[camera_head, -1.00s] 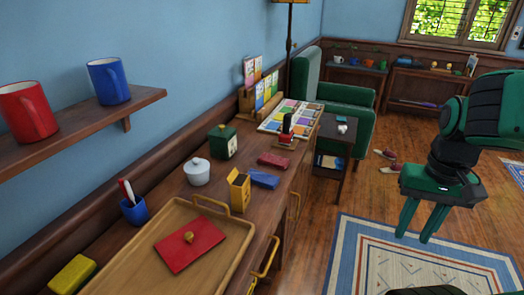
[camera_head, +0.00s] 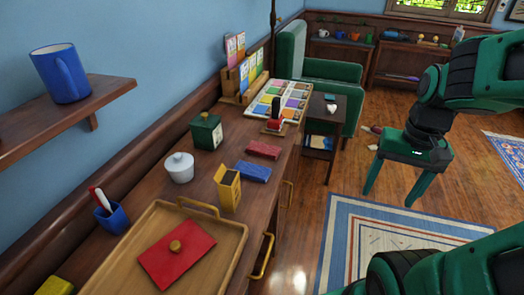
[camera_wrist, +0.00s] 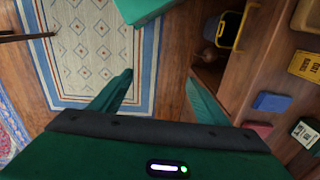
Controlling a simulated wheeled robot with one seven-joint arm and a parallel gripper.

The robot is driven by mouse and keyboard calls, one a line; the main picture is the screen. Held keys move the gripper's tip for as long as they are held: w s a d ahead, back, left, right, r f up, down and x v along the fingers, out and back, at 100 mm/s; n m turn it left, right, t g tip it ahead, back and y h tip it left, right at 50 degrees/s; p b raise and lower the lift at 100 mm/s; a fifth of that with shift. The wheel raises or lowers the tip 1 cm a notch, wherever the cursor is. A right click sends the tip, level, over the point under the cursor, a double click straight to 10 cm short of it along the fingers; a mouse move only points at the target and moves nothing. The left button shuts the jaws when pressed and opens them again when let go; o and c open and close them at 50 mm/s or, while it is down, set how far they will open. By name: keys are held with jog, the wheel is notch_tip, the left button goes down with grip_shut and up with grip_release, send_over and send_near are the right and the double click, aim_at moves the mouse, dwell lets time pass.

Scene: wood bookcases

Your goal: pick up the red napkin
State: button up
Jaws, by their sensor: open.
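The red napkin (camera_head: 177,254), a flat red square with a round gold piece on its middle, lies in the wooden tray (camera_head: 222,235) on the cabinet top at the lower left. It is not visible in the wrist view. My gripper (camera_head: 391,197) is at the right, over the floor and rug, well apart from the napkin and tray. Its green fingers are spread with nothing between them. The wrist view shows both fingers (camera_wrist: 160,82) open above the rug and wood floor.
Around the tray stand a yellow box (camera_head: 228,188), a white lidded pot (camera_head: 179,168), a blue pen cup (camera_head: 112,215) and a blue block (camera_head: 253,172). A shelf with a blue mug (camera_head: 61,75) overhangs at the left. Rug (camera_head: 400,240) and open floor lie right of the cabinet.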

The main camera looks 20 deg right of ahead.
jog(key=w+a+f+m+t+y, duration=0.1)
jog(key=w+a+f+m+y, duration=0.2)
jog(key=w, duration=0.7)
jog(key=m+t+y, duration=0.7)
jog(key=m, duration=0.8)
send_near(265, 147)
jog(key=a, duration=0.1)
jog(key=w+a+f, duration=0.1)
jog(key=a, duration=0.1)
jog(key=shift+w+f+m, duration=0.25)
jog(key=shift+m, duration=0.05)
jog(key=shift+x, duration=2.65)
jog(key=shift+w+d, duration=0.15)
jog(key=shift+d, duration=0.05)
jog(key=shift+c, duration=0.6)
jog(key=c, duration=1)
